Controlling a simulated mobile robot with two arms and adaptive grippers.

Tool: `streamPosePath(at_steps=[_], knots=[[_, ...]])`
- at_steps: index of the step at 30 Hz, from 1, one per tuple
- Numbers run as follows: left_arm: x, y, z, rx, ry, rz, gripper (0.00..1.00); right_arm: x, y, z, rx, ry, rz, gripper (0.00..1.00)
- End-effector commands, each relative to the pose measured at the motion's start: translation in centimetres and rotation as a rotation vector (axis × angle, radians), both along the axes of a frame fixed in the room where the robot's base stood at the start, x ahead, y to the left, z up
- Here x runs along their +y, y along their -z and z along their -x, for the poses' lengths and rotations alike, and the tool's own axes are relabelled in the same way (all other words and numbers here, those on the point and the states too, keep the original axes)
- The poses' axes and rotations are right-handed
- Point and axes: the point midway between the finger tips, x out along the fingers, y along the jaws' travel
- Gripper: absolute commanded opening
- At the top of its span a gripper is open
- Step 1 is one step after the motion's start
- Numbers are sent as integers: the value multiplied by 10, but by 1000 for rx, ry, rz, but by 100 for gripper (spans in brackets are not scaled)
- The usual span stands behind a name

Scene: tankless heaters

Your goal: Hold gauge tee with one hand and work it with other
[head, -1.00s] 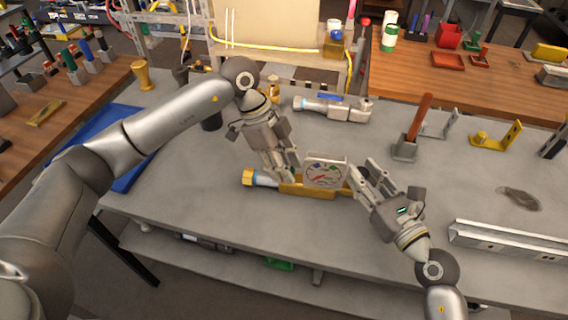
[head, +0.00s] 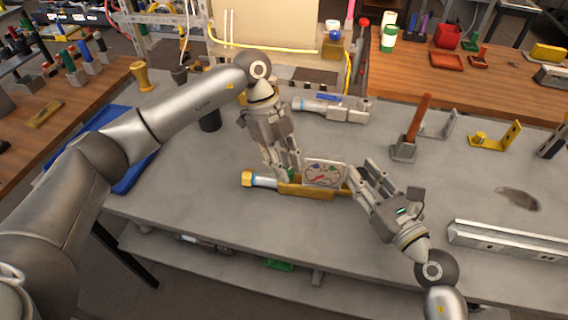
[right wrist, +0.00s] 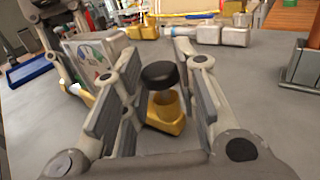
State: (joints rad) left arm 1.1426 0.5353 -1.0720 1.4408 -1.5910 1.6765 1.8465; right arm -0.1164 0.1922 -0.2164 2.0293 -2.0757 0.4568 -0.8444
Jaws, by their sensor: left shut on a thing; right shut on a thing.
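The gauge tee (head: 312,192) is near the middle of the grey bench, a yellow body with a square white gauge face (head: 324,173). A tube with a blue band and a yellow cap sticks out at its left. My left gripper (head: 286,174) comes down from behind and is shut on the tee just left of the gauge. My right gripper (head: 360,176) is shut on the tee's right end. In the right wrist view, a black round knob (right wrist: 159,75) over a yellow socket (right wrist: 166,108) shows between its fingers, and the gauge (right wrist: 95,52) is at left. The left fingertips are partly hidden.
A second grey fitting (head: 333,108) lies behind on the bench. A holder with an orange handle (head: 418,120), yellow brackets (head: 497,137) and a metal rail (head: 508,242) are at right. A blue tray (head: 128,178) is at left. The bench front is clear.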

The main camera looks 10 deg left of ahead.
Motion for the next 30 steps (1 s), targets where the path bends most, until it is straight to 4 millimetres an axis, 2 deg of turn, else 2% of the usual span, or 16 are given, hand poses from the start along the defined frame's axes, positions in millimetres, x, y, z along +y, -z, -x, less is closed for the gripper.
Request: streamPosePath(at_steps=[6, 7, 12, 23, 30], knots=[[1, -1, -1, -2, -2, 0, 2, -1, -1, 0, -1, 2, -1, 0], [1, -1, -1, -1, -3, 0, 27, -1, -1, 0, -1, 2, -1, 0], [0, -1, -1, -1, -3, 0, 48, -1, -1, 0, -1, 2, -1, 0], [0, 0, 0, 0, -14, 0, 48, 0, -1, 0, -1, 1, -1, 0], [1, 0, 2, 0, -145, 0, 48, 0, -1, 0, -2, 1, -1, 0]])
